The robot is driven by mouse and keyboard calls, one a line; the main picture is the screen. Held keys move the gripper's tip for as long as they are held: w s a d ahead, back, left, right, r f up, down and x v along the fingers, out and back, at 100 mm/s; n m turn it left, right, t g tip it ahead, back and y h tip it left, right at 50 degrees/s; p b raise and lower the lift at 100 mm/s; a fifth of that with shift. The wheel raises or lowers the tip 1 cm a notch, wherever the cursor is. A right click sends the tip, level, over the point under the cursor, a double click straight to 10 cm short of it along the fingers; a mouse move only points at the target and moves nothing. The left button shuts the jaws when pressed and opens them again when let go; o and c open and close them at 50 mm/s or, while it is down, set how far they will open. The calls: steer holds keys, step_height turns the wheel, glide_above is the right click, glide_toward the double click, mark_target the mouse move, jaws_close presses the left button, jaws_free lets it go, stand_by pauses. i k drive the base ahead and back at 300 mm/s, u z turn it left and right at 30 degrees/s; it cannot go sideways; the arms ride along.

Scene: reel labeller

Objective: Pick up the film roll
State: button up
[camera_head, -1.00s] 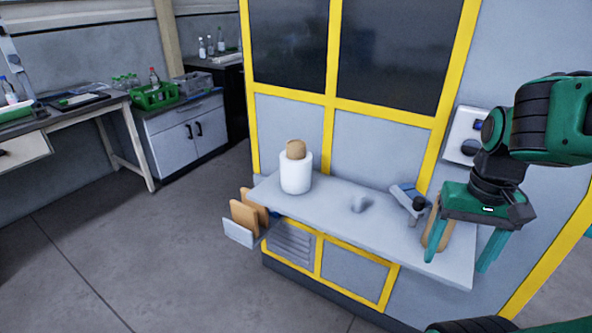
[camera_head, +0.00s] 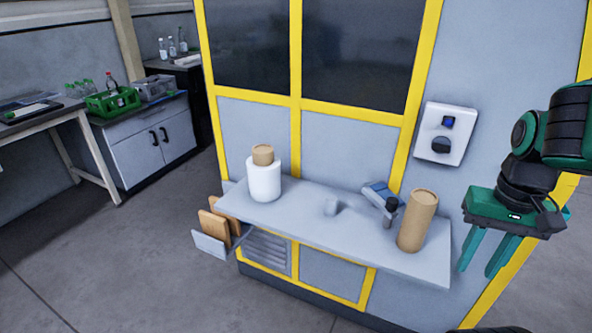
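The white film roll (camera_head: 264,182) stands upright on the left part of the grey shelf (camera_head: 300,215), with a brown core (camera_head: 262,155) sticking out of its top. My gripper (camera_head: 477,272) hangs at the right of the view with its two green fingers apart and pointing down. Nothing is between the fingers. It appears to the right of the shelf's right end, well away from the film roll.
A brown cardboard tube (camera_head: 417,220) stands upright on the shelf's right part. Brown boards (camera_head: 214,225) sit in a rack below the shelf's left end. Open floor lies at left.

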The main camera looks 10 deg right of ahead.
mark_target(264, 168)
steer(key=z, duration=1.9)
steer(key=k, duration=1.3)
steer(key=u, duration=1.45)
steer(key=i, duration=1.65)
